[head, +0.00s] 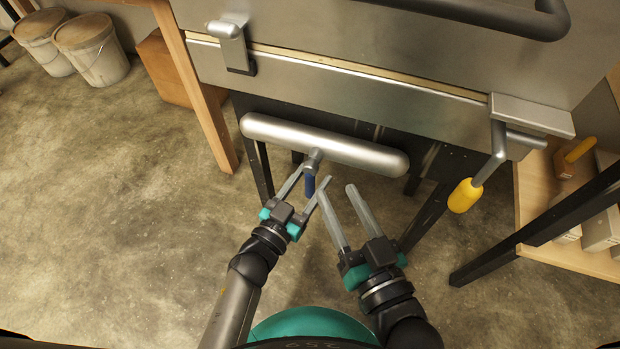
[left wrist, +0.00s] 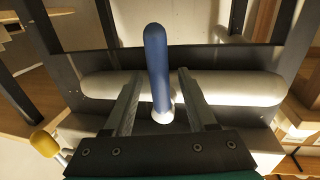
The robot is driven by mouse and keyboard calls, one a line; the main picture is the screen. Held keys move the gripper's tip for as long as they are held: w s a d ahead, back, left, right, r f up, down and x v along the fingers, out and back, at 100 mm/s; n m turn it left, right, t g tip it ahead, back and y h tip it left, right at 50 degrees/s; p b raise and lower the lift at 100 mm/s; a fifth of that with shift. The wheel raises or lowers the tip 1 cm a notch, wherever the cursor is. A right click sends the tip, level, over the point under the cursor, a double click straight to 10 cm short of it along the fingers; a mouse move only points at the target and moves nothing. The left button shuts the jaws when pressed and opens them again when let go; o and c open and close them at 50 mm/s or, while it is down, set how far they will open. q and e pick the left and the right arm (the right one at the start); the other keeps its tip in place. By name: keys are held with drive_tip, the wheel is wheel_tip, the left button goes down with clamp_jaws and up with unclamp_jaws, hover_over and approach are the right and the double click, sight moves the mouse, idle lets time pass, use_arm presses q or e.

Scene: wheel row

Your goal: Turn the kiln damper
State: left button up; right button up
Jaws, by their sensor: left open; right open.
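A short lever with a blue grip (head: 310,187) and a metal stem (head: 314,158) sticks out from a rounded silver cylinder (head: 345,150) under the kiln (head: 370,45); I take it to be the damper handle. My left gripper (head: 313,176) is open, with its fingers on either side of the blue grip. In the left wrist view the blue grip (left wrist: 156,65) stands between the two spread fingers (left wrist: 159,75), with gaps on both sides. My right gripper (head: 336,191) is open and empty, just right of the left gripper, below the cylinder.
A yellow-handled lever (head: 465,195) hangs at the kiln's right corner. A metal latch (head: 231,45) sits on its upper left. Dark stand legs (head: 425,208) are near my right gripper. A wooden shelf (head: 540,205) stands right, buckets (head: 92,52) upper left. The left floor is clear.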

use_arm(q)
drive_tip(key=shift+c, duration=0.4)
clamp_jaws()
idle(0.9)
